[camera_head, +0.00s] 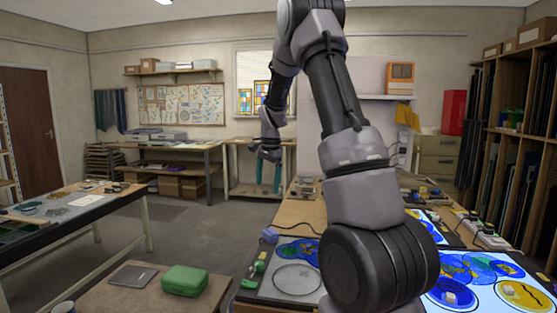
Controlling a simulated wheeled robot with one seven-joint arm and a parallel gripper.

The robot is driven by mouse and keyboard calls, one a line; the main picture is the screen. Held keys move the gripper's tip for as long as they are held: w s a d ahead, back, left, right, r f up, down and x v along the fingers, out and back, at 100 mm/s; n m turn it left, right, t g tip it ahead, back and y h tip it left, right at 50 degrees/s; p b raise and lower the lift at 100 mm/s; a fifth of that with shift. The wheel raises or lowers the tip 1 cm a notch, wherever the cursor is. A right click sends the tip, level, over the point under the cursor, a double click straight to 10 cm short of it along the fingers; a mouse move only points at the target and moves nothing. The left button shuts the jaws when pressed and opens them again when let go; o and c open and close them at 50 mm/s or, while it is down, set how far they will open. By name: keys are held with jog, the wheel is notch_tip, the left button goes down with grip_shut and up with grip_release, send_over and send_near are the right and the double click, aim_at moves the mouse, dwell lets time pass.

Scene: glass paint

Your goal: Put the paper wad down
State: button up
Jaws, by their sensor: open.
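My gripper (266,155) hangs from my raised arm near the middle of the view, pointing down. It is open, and I see nothing between its small fingers. It appears high above the floor, left of the worktable. A small whitish lump (450,298) lies on a blue painted disc on the lit panel at the lower right. Another pale lump (513,291) lies on a yellow and blue disc beside it. I cannot tell whether either is the paper wad. My arm hides part of the worktable.
The worktable (297,213) at the right carries painted glass discs and a lit panel (470,265). A low table (140,296) in front holds a green case (184,280) and a grey flat item (134,275). Another table (72,218) stands left. Open floor (203,235) lies between.

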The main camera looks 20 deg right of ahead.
jog(key=s+a+r+n+t+y, duration=0.1)
jog(key=s+a+r+n+t, duration=0.3)
jog(key=s+r, duration=1.2)
jog(key=s+a+r+n+t, duration=0.1)
jog(key=s+a+n, duration=0.1)
jog(key=s, duration=0.6)
jog(key=s+a+r+n+t, duration=0.1)
jog(key=s+a+n, duration=0.1)
jog(key=s+n, duration=0.2)
jog(key=s, duration=0.3)
jog(key=shift+s+a+r, duration=0.2)
jog(key=shift+s+a, duration=0.15)
jog(key=shift+s, duration=0.05)
